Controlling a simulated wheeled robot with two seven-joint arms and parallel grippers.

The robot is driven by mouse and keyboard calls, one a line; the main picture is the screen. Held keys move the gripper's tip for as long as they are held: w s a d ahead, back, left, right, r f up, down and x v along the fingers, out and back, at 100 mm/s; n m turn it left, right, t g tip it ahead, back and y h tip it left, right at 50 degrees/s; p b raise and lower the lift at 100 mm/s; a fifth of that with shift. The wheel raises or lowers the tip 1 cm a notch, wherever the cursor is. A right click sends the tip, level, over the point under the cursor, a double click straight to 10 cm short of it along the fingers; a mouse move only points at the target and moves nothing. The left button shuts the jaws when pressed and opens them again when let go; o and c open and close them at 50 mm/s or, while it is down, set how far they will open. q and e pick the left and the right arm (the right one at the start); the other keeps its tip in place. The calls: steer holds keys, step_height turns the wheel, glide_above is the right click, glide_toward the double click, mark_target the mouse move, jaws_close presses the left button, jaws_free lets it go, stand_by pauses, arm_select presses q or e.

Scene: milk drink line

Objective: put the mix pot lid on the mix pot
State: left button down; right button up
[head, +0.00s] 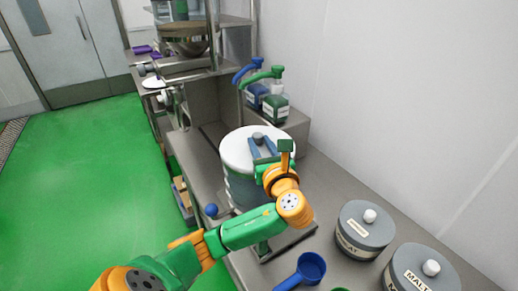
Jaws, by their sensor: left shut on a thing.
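The mix pot lid (236,152) is a white disc with a grey knob (258,136). It is level over the mix pot (237,191), a grey-blue round vessel on the steel counter. The lid covers the pot's mouth in this view; I cannot tell whether it rests on the rim or hovers slightly above. My left gripper (263,146) is shut on the lid's knob, with its arm reaching in from the lower left across the front of the pot. The arm hides the pot's right side. My right gripper is not in view.
Two grey lidded canisters, one marked malt (420,275) and another (364,231), stand at right. A blue scoop (308,270) lies in front. Pump bottles, green (276,106) and blue (254,96), stand behind the pot. The wall bounds the right; green floor is open at left.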

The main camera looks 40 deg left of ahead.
arm_select(q)
steer(key=shift+a+f, duration=0.1)
steer(key=shift+a, duration=0.1)
steer(key=shift+s+d, duration=0.1)
steer(key=shift+d, duration=0.1)
steer(key=c, duration=0.7)
jaws_free()
steer(key=shift+s+d+r, duration=0.15)
steer(key=shift+d+r, duration=0.1)
steer(key=shift+o, duration=0.7)
steer(key=shift+d+r, duration=0.1)
steer(key=v, duration=1.1)
steer(key=shift+s+d, duration=0.2)
steer(key=shift+d, duration=0.1)
